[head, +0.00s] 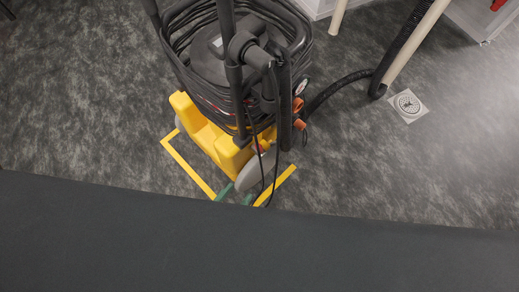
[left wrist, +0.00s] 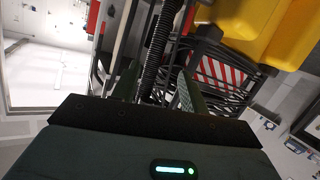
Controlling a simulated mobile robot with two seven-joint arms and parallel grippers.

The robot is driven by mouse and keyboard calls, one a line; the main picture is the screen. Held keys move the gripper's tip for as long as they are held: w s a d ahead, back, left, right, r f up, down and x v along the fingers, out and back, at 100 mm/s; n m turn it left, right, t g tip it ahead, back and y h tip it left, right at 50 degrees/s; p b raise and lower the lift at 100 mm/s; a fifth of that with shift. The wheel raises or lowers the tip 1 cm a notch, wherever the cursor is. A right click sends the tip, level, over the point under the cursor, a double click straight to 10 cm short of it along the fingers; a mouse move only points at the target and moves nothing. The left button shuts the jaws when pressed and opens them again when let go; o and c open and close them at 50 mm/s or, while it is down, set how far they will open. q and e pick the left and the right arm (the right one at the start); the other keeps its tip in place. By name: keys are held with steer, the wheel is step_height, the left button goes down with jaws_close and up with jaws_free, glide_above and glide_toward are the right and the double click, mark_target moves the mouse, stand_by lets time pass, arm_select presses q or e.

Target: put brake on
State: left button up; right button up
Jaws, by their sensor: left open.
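The extraction machine (head: 215,130) stands upright on the floor, with a yellow base, a black upper body and dark cable coiled around it. A grey wheel (head: 256,172) shows at its near right corner, with a small orange-red part (head: 263,146) above it. I cannot tell which part is the brake. My left gripper (head: 236,195) shows only as green fingertips low beside the wheel; the rest is hidden. In the left wrist view its two fingers (left wrist: 156,88) are apart. The machine's yellow base (left wrist: 255,30) is beyond them at upper right. I cannot tell whether they touch anything.
Yellow floor tape (head: 188,168) runs around the machine's near side. A black hose (head: 340,88) leads right towards a pale tube (head: 415,45). A floor drain (head: 408,105) lies at right. A dark surface fills the bottom.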

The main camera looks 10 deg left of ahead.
mark_target(258, 146)
arm_select(q)
steer(key=w+d+f+t+b, duration=0.1)
steer(key=w+f+t+b, duration=0.2)
steer(key=w+f+b, duration=0.6)
steer(key=w+b, duration=0.2)
steer(key=shift+w+f, duration=0.3)
arm_select(e)
step_height(258, 146, down, 12)
steer(key=w, duration=0.1)
steer(key=shift+g, duration=0.3)
